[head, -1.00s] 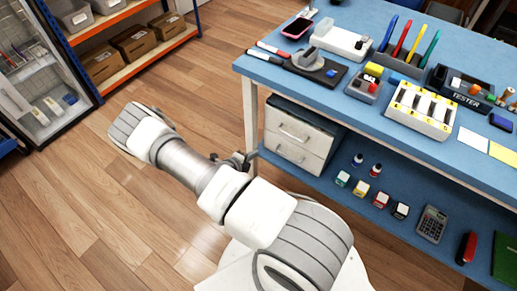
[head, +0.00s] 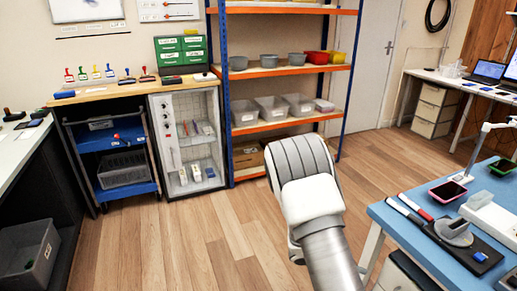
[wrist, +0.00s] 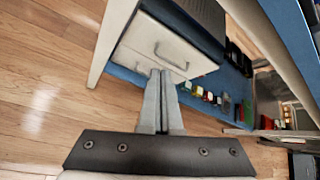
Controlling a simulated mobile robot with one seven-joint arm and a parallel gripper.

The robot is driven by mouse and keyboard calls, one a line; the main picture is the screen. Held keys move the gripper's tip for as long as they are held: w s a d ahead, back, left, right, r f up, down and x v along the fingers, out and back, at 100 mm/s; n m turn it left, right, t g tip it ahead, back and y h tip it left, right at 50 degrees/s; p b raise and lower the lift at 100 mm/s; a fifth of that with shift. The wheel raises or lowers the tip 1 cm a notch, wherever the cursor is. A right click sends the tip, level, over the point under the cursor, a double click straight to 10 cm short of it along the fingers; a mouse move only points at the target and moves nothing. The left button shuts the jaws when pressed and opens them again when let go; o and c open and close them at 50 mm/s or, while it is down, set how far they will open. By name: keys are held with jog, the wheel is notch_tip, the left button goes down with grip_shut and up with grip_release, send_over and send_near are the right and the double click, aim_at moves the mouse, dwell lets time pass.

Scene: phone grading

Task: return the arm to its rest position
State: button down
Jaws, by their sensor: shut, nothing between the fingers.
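My gripper (wrist: 160,80) shows in the wrist view with its two grey fingers together and nothing between them. It is in front of the white drawer unit (wrist: 165,50) under the blue workbench; I cannot tell the gap between them. In the head view my arm rises from the bottom centre, over the wooden floor, left of the blue workbench (head: 400,222). The gripper itself is hidden in the head view.
A black pad with a grey round fixture (head: 455,233), markers and a pink-cased phone (head: 447,191) are on the workbench. An orange-and-blue shelf rack (head: 270,128) and a glass-fronted cabinet (head: 188,140) stand at the back. A grey bin (head: 28,255) is at far left. Floor left of my arm is clear.

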jog(key=s+a+r+m+y, duration=0.3)
jog(key=s+r+m, duration=0.1)
jog(key=r+m, duration=0.5)
jog(key=s+a+r+m+y, duration=0.2)
jog(key=s+r+m, duration=0.4)
jog(key=r, duration=0.6)
jog(key=s+a+r+m+t+y, duration=0.4)
jog(key=s+a+r+m+y, duration=0.2)
jog(key=s+a+r+m, duration=0.5)
notch_tip(320, 180, up, 16)
jog(key=d+m+p, duration=0.1)
jog(key=p, duration=1.5)
jog(key=shift+s+r, duration=0.2)
jog(key=shift+s, duration=0.05)
